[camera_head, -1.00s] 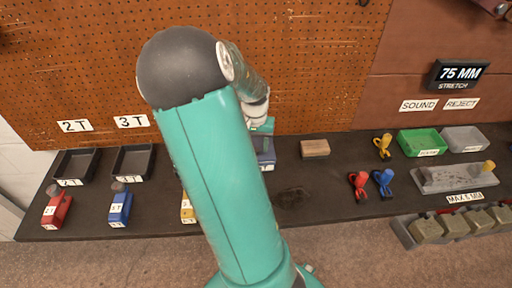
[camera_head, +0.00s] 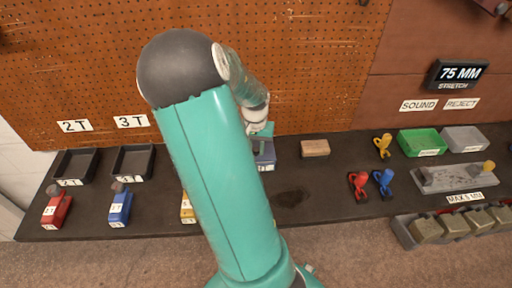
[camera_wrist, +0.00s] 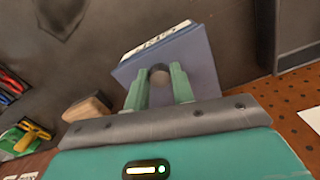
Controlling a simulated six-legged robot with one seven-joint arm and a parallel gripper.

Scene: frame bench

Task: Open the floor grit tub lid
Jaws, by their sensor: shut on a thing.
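The grit tub (camera_head: 265,158) is a small blue-grey box with a white label, standing at the back of the bench and partly hidden behind my arm in the head view. In the wrist view the tub (camera_wrist: 204,62) fills the space past my fingers, its label tilted and hard to read. A round dark knob (camera_wrist: 159,73) on it sits between the fingers of my gripper (camera_wrist: 158,83). My gripper is shut on this knob. It also shows small in the head view (camera_head: 262,131). I cannot tell whether the lid is raised.
A wooden block (camera_head: 315,148) lies right of the tub. Red (camera_head: 359,185), blue (camera_head: 384,182) and yellow (camera_head: 383,146) clips lie farther right, near a green tray (camera_head: 422,142). The pegboard (camera_head: 310,70) rises close behind.

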